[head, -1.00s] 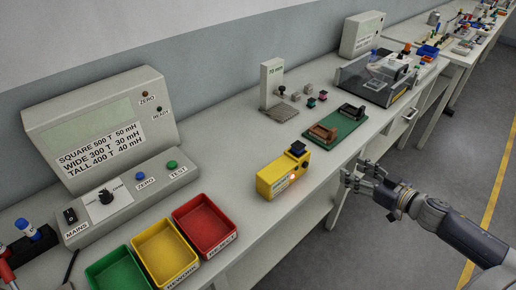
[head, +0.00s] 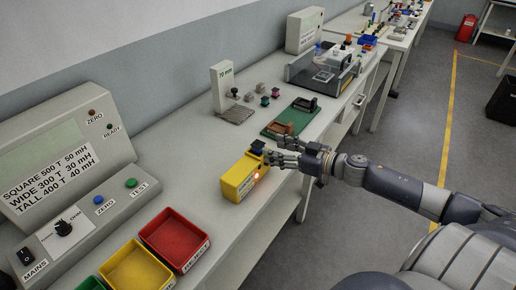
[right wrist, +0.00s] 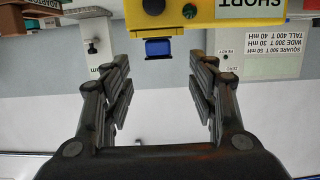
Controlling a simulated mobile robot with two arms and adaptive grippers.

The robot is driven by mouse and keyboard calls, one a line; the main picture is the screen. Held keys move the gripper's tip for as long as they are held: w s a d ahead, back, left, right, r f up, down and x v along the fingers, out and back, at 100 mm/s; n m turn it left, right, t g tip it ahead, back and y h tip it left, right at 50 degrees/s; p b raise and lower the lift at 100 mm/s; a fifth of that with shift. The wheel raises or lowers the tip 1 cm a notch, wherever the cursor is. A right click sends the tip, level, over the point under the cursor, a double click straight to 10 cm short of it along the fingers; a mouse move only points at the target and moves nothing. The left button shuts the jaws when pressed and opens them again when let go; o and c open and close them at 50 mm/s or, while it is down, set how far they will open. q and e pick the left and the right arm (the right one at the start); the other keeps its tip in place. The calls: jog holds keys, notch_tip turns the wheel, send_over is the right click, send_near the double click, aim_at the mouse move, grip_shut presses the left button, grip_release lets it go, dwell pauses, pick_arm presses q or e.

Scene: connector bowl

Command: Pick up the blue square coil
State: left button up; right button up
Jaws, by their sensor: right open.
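The blue square coil (head: 257,147) sits on top of the yellow tester box (head: 238,180) near the table's front edge. In the right wrist view the coil (right wrist: 158,48) shows against the yellow box (right wrist: 185,12), between the lines of the two fingers and about level with their tips. My right gripper (head: 272,154) is open and empty, just right of the coil in the head view. Whether a finger touches the coil cannot be told. My left gripper is not in view.
A green board (head: 290,120) with a brown and a black part lies behind the gripper. A grey control console (head: 75,165) is at left. A 70 mm gauge (head: 223,88) stands farther back.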

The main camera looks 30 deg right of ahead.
aim_at(260, 145)
jog(key=shift+w, duration=0.2)
jog(key=shift+p+x, duration=0.6)
jog(key=shift+x, duration=1.9)
jog(key=shift+f, duration=0.1)
jog(key=c, duration=1.2)
jog(key=shift+c, duration=0.2)
jog(key=shift+r, duration=0.7)
notch_tip(260, 145, up, 2)
jog(key=shift+r, duration=0.1)
jog(key=s+a+r, duration=0.1)
jog(key=s+a, duration=0.3)
jog(key=s, duration=1.1)
jog(key=shift+s+r, duration=0.25)
jog(key=shift+s, duration=0.05)
